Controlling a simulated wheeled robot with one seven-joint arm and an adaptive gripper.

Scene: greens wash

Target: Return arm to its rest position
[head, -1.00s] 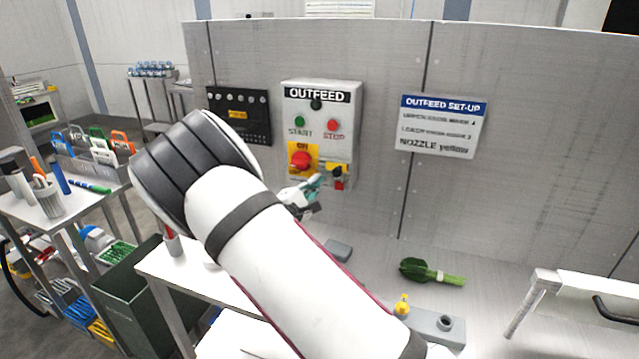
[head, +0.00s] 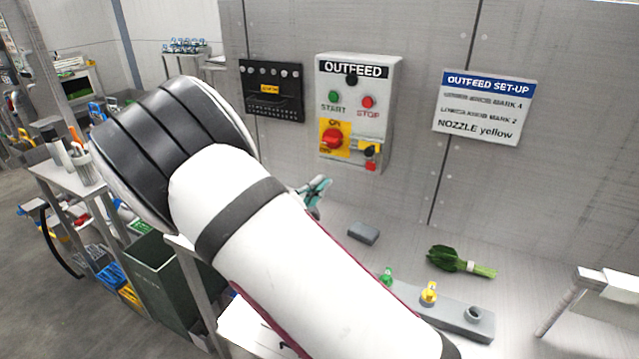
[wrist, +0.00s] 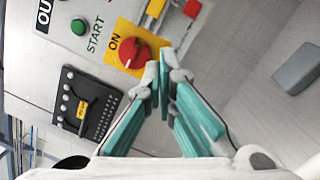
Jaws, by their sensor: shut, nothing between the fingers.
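My arm fills the middle of the head view, white with black bands. My gripper (head: 318,186) shows partly behind it, with teal finger pads; in the wrist view my gripper (wrist: 165,72) is shut with nothing between the fingers. The OUTFEED control box (head: 386,90) is on the metal wall beyond it. Its red rotary switch (wrist: 137,52) on a yellow plate lies just past the fingertips in the wrist view; whether they touch cannot be told there. In the head view the gripper is below and left of this switch (head: 333,138).
A black panel (head: 272,92) and an OUTFEED SET-UP sign (head: 484,106) are on the wall. A grey block (head: 363,233), a bunch of greens (head: 455,262) and a grey bar with yellow (head: 429,291) and green nozzles lie below. A dark green bin (head: 160,285) stands left.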

